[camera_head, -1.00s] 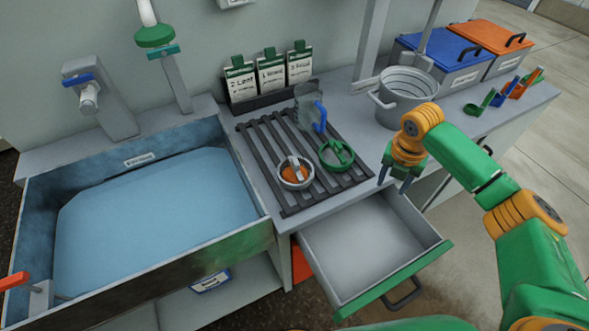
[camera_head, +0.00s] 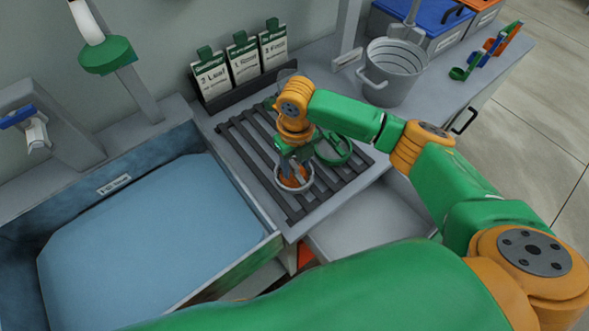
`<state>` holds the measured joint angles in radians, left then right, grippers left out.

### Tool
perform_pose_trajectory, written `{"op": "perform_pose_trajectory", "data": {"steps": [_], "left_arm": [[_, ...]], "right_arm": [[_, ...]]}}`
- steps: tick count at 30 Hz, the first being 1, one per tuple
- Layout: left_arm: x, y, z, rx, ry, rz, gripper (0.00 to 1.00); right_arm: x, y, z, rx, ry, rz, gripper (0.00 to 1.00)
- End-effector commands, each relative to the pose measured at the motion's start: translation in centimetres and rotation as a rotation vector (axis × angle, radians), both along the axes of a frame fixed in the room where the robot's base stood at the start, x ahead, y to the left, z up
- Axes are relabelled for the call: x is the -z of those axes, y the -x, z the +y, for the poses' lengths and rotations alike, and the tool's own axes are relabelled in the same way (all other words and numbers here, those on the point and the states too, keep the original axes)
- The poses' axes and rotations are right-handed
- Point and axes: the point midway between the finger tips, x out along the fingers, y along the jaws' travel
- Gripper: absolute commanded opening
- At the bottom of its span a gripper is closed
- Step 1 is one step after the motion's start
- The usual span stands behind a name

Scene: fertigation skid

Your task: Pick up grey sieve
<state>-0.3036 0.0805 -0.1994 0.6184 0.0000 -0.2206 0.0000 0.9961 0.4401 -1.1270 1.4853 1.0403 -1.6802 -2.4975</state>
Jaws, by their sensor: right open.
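The grey sieve (camera_head: 309,183), a small round rim with an orange inside, sits on the dark slatted rack (camera_head: 265,187) on the counter. My right gripper (camera_head: 291,169) points down right over the sieve with its jaws open. The fingers hide part of the sieve's far side and its handle; I cannot tell whether they touch it. A green sieve (camera_head: 345,158) lies just right of the gripper, partly behind my arm. My left gripper is not in view.
A water-filled basin (camera_head: 140,240) is at the left. An open drawer (camera_head: 365,222) lies below the rack, partly behind my arm. A card holder (camera_head: 245,90) stands behind the rack. A grey bucket (camera_head: 395,80) and small coloured scoops (camera_head: 462,73) stand at the right.

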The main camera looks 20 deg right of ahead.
Motion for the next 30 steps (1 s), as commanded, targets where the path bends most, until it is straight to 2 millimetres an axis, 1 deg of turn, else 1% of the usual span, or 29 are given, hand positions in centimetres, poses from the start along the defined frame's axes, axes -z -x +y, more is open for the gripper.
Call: {"op": "perform_pose_trajectory", "data": {"steps": [2, 7, 8, 9, 11, 12, 13, 25, 29, 30], "left_arm": [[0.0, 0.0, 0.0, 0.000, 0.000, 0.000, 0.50], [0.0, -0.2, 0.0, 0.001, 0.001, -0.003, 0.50], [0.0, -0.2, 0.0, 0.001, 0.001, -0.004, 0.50], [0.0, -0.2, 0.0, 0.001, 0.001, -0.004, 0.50], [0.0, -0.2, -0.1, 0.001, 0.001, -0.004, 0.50], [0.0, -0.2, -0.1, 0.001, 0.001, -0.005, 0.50], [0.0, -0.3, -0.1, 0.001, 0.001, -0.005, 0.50], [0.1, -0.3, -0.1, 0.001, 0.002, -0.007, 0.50], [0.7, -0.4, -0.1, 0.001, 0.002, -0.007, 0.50], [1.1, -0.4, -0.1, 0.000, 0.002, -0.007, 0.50]], "right_arm": [[0.5, 0.0, 0.0, 0.001, 0.001, 0.000, 0.53], [0.5, 0.0, 0.0, 0.001, 0.001, -0.001, 0.53], [0.5, 0.0, 0.0, 0.001, 0.001, -0.001, 0.44], [0.5, 0.0, 0.0, 0.001, 0.001, -0.001, 0.34], [0.5, 0.0, 0.0, 0.001, 0.001, -0.001, 0.17], [0.5, 0.0, 0.0, 0.001, 0.001, -0.001, 0.07], [0.5, 0.0, 0.0, 0.001, 0.001, -0.001, 0.00], [0.3, -0.1, 0.0, 0.001, 0.000, -0.002, 0.00], [-1.0, -0.1, 0.0, 0.000, -0.001, -0.005, 0.00], [-1.8, -0.2, 0.1, 0.001, -0.003, -0.007, 0.00]]}}
